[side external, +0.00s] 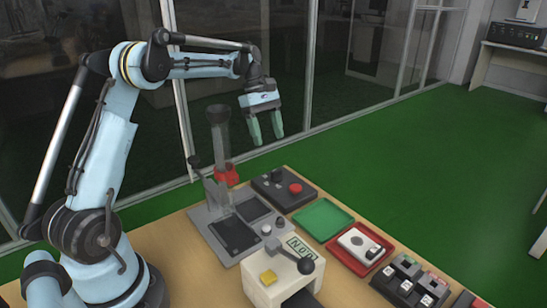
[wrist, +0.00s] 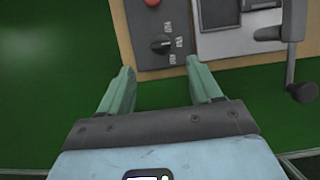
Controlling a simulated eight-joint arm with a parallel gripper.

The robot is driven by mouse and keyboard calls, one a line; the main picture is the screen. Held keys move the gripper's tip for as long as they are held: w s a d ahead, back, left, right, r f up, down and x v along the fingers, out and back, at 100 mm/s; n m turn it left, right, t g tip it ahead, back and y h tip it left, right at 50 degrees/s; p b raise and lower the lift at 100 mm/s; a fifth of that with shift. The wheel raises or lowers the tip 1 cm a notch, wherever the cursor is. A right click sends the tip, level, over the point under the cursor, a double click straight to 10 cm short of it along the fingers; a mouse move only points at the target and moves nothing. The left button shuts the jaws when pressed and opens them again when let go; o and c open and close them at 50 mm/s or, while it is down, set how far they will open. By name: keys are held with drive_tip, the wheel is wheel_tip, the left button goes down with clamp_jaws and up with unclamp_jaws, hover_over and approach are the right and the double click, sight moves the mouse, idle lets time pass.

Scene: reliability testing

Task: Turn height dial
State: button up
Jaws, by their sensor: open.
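A black rotary dial (wrist: 161,44) with small white labels beside it sits on a dark grey control box (wrist: 148,62) in the wrist view; I cannot tell for certain that it is the height dial. The same box (side external: 268,194) stands at the far table edge in the side view, with a red button (side external: 295,188) on top. My gripper (side external: 268,140) is open and empty, raised above the box and pointing down. In the wrist view the fingertips of my gripper (wrist: 158,68) are apart, with the dial between and beyond them, not touched.
A grey press (side external: 222,215) with a tall column, red collar and side lever stands left of the box. Green (side external: 322,219) and red (side external: 334,250) trays, a cream box (side external: 262,268) with a lever and a black switch unit (side external: 388,282) fill the table front. The air around my gripper is clear.

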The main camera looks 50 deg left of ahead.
sight(277, 169)
drive_tip(key=x, duration=0.9)
drive_tip(key=shift+d+f, duration=0.1)
drive_tip(key=shift+f, duration=0.1)
drive_tip(key=shift+c, duration=0.5)
drive_tip(key=c, duration=0.9)
